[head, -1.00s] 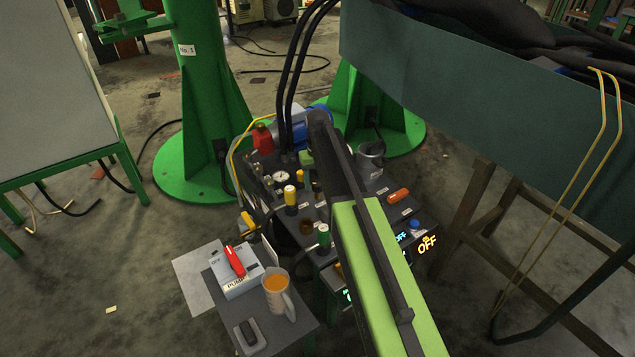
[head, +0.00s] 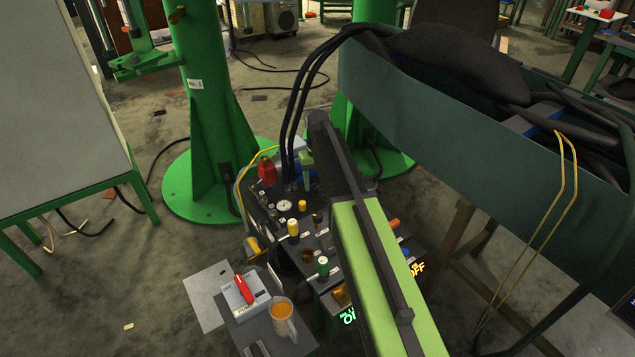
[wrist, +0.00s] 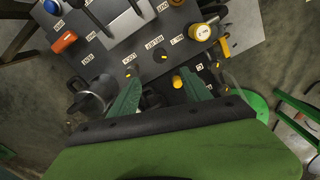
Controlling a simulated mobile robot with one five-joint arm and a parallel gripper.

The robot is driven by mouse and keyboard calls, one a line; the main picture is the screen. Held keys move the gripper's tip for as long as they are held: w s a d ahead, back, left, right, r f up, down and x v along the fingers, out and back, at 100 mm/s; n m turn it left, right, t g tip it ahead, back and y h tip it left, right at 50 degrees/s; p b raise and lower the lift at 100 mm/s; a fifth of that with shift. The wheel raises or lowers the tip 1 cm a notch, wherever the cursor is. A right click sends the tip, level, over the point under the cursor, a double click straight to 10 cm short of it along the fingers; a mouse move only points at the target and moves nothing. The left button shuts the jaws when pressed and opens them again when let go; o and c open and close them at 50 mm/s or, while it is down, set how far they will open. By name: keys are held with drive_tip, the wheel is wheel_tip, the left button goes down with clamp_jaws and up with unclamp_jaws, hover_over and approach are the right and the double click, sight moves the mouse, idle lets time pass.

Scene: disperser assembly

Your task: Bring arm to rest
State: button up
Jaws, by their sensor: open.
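My gripper (wrist: 162,82) shows in the wrist view with its two green fingers apart and nothing between them. It points down over the dark control panel (wrist: 97,58). Small yellow-marked knobs show between and beyond the fingers, and the height above them is hard to tell. In the head view my green and black arm reaches forward over the panel (head: 318,243), and the gripper at its far end is hidden.
The panel carries a yellow knob (wrist: 200,32), an orange knob (wrist: 64,40) and a blue button (wrist: 52,7). A small table holds a red-switched box (head: 240,295) and an orange-filled jug (head: 283,318). A green column (head: 197,90) and dark bin (head: 450,110) flank the panel.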

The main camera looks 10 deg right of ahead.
drive_tip(key=shift+r, duration=0.55)
drive_tip(key=s, duration=2.4)
wheel_tip(320, 180, up, 26)
drive_tip(key=w+p, duration=0.1)
drive_tip(key=p, duration=2.5)
drive_tip(key=shift+w+m, duration=0.25)
drive_tip(key=shift+m, duration=0.15)
drive_tip(key=shift+s, duration=0.1)
